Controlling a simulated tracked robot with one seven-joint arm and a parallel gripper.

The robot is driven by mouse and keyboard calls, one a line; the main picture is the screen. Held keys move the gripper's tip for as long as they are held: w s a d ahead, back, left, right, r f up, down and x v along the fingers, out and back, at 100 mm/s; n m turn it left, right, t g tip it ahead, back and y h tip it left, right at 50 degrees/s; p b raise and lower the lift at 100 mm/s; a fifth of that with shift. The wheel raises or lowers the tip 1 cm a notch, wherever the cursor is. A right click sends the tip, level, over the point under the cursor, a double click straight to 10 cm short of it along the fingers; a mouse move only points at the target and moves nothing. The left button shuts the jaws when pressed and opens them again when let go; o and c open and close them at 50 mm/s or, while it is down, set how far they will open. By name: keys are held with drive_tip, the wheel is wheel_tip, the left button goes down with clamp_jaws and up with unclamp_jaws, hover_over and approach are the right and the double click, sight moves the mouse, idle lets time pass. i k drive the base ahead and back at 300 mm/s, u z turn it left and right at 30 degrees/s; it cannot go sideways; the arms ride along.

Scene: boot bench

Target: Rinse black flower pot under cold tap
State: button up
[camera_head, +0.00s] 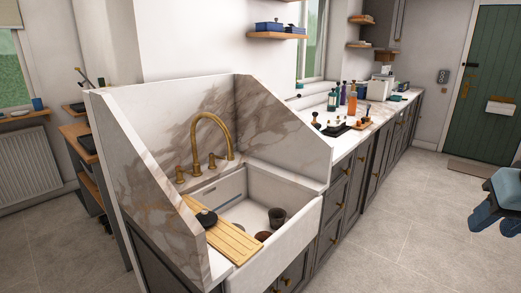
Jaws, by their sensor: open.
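A dark pot (277,216), probably the black flower pot, stands in the white sink (302,222) near its right side. A black round object (206,218) sits on the wooden drainboard (232,240) across the sink's left part. A brown round item (263,236) lies in the sink by the board, partly hidden. The brass tap (208,135) arches over the sink from the back, with small brass handles (211,161) beside it; which is cold I cannot tell.
Tall marble panels (150,190) wall the sink's back and sides. The counter (320,140) to the right carries several bottles (352,100) and a dark tray (336,129). The floor (400,220) between the cabinets and my gripper is clear. A green door (492,80) stands at the back right.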

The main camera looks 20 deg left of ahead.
sight(211, 155)
drive_tip(key=u, duration=0.05)
drive_tip(key=i, duration=1.15)
drive_tip(key=u, duration=0.55)
